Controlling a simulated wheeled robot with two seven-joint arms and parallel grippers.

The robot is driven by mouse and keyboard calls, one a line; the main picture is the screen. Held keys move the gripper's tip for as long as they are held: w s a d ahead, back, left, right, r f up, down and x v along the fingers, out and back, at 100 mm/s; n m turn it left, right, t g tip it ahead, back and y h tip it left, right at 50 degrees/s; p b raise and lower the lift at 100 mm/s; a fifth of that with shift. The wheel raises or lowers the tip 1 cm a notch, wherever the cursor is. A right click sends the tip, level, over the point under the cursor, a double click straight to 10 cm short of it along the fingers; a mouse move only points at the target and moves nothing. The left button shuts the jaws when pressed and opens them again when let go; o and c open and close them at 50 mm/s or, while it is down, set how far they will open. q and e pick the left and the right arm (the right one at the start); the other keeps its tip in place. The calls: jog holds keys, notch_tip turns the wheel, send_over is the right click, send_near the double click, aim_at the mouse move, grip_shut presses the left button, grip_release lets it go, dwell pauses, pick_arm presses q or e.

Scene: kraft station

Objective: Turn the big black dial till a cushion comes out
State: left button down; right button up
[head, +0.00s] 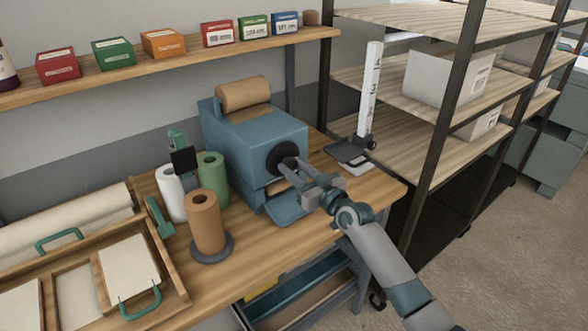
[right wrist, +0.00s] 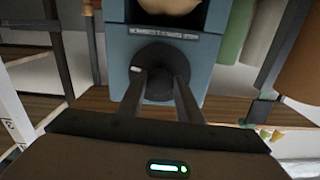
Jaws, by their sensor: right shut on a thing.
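The big black dial (head: 283,157) is on the front of a blue machine (head: 240,130) on the wooden bench. It also shows in the right wrist view (right wrist: 158,71), straight ahead of the gripper. My right gripper (head: 290,168) reaches in from the lower right and is shut on the dial, with one finger on each side of it. A roll of brown paper (head: 244,93) sits on top of the machine. A bit of brown material shows below the dial, above the blue tray (head: 290,208), partly hidden by my gripper. My left gripper is not in view.
Brown (head: 206,225), green (head: 213,180) and white (head: 171,192) rolls stand left of the machine. A wooden tray (head: 176,280) with green handles lies front left. A white measuring post (head: 370,90) and a shelving rack (head: 440,120) stand to the right.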

jog(key=m, duration=1)
jog(key=shift+s+a+p, duration=0.1)
jog(key=shift+p, duration=0.25)
jog(key=m+p, duration=0.1)
jog(key=m, duration=0.4)
jog(key=shift+r, duration=0.1)
jog(key=m+p, duration=0.1)
jog(key=m, duration=0.3)
jog(key=shift+p, duration=0.4)
jog(key=o, duration=1)
jog(key=shift+o, duration=0.2)
